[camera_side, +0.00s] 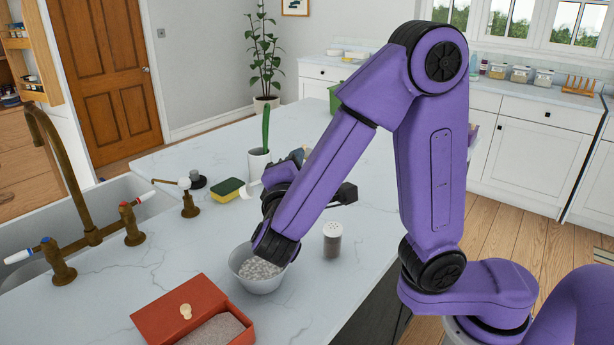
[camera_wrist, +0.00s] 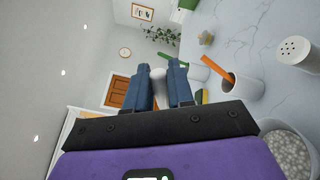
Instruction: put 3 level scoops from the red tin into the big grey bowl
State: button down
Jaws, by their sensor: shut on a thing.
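The red tin (camera_side: 152,327) stands at the front of the counter, with a red lid part bearing a cream knob. Pale grains show at its open right side. The light grey bowl (camera_side: 245,276) stands behind it and holds pale grains. It also shows in the wrist view (camera_wrist: 270,127). My gripper (camera_side: 268,179) is above the counter, beyond the bowl, pointing away from it. In the wrist view its blue fingers (camera_wrist: 159,78) are shut on a small whitish thing (camera_wrist: 158,86), perhaps the scoop. Its far part is hidden, so I cannot tell whether it carries grains.
A shaker (camera_side: 333,241) stands right of the bowl. A white cup with a green item (camera_side: 259,160) and a yellow-green sponge (camera_side: 228,188) are farther back. Brass taps (camera_side: 130,225) and a sink line the left. Counter between sink and bowl is clear.

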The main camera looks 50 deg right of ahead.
jog(key=r+n, duration=0.1)
jog(key=w+r+n, duration=0.1)
jog(key=n, duration=0.1)
jog(key=w+r+n+t, duration=0.1)
jog(key=shift+w+a+n+y, duration=0.2)
jog(key=shift+a+n+y, duration=0.1)
jog(key=shift+a, duration=0.1)
jog(key=w+a+r+n+t+y, duration=0.2)
jog(key=w+n, duration=0.4)
jog(key=n, duration=0.5)
jog(key=shift+w+a+r, duration=0.25)
jog(key=shift+a+r, duration=0.65)
jog(key=shift+a, duration=0.25)
